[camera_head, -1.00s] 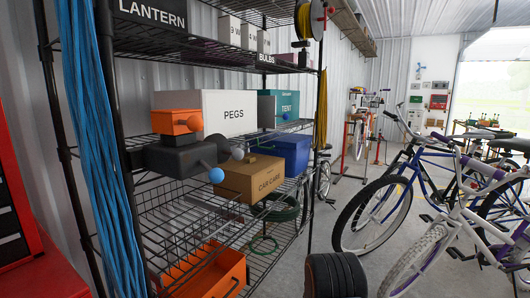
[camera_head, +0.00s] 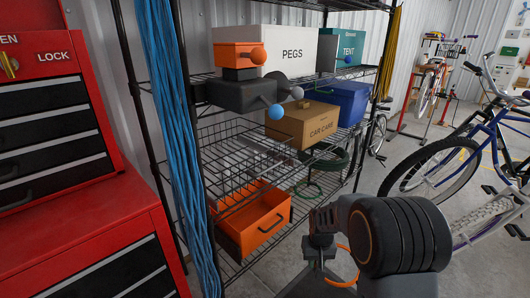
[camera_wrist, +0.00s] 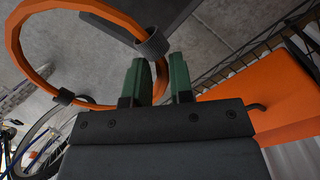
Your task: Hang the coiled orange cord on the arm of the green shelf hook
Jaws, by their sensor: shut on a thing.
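The coiled orange cord (camera_wrist: 112,14) is a large ring with dark ties in the wrist view. Its side runs between the two green-padded fingers of my gripper (camera_wrist: 158,80), which is shut on it. In the head view part of the cord (camera_head: 340,280) shows beside my gripper (camera_head: 321,248), low in front of the shelf; the rest is hidden by my arm. I cannot make out which hook is green.
The wire shelf holds a PEGS box (camera_head: 290,62), a CAR CARE box (camera_head: 300,126), a blue bin (camera_head: 345,104) and an orange bin (camera_head: 250,232). Blue cords (camera_head: 168,130) hang at its left post. A red tool chest (camera_head: 75,245) stands left; bicycles (camera_head: 435,170) stand right.

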